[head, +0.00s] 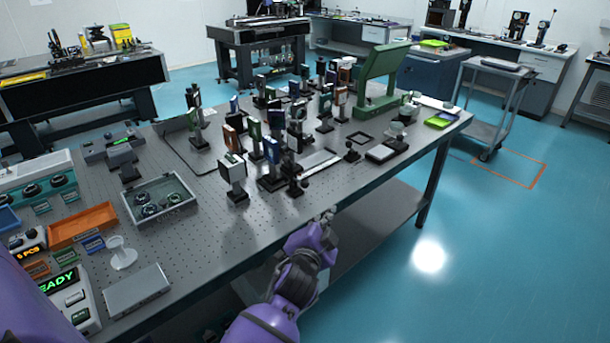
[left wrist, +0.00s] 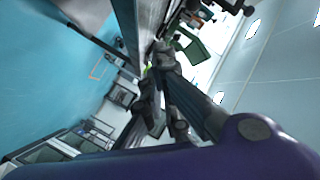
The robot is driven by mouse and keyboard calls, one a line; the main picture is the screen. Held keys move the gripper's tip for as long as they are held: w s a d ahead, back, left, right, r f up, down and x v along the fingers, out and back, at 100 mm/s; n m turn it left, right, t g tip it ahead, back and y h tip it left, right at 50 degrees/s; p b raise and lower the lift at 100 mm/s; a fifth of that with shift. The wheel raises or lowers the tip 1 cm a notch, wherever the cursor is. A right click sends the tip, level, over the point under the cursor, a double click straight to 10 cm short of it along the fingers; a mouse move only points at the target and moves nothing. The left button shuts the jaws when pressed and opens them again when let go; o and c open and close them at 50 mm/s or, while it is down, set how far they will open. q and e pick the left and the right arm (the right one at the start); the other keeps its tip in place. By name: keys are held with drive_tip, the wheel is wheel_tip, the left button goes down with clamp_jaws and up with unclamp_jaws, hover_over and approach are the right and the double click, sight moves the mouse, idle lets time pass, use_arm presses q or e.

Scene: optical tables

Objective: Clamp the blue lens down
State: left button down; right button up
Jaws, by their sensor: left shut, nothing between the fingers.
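Several lens mounts on posts stand in a cluster on the near optical table (head: 225,235). A blue-faced mount (head: 271,151) stands upright near the front of the cluster; I cannot tell for sure that it is the blue lens. Another blue-edged mount (head: 234,105) stands farther back. Their bases are partly hidden, and I cannot make out a clamp. My left gripper (head: 328,216) is at the table's front edge, right of and nearer than the mounts, apart from them. It is shut and empty; its dark fingers also show in the left wrist view (left wrist: 156,100). My right gripper is not in view.
A grey tray with round parts (head: 160,200), an orange tray (head: 82,225) and a grey box (head: 137,290) lie on the left of the table. A green frame (head: 382,80) stands at the back right. The perforated top left of my gripper is bare.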

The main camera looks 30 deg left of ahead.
use_arm(q)
drive_tip(key=w+a+m+y, duration=0.1)
drive_tip(key=w+a, duration=0.3)
drive_tip(key=w+a+r+m+y, duration=0.1)
drive_tip(key=w+a+m, duration=0.1)
drive_tip(key=w+a, duration=0.2)
drive_tip(key=w+a+r+m+y, duration=0.1)
drive_tip(key=w+a, duration=0.3)
drive_tip(key=w, duration=0.1)
drive_tip(key=shift+w+r+m, duration=0.1)
drive_tip(key=shift+m, duration=0.3)
drive_tip(key=shift+w+a, duration=0.2)
drive_tip(key=shift+a, duration=0.3)
drive_tip(key=shift+w, duration=0.1)
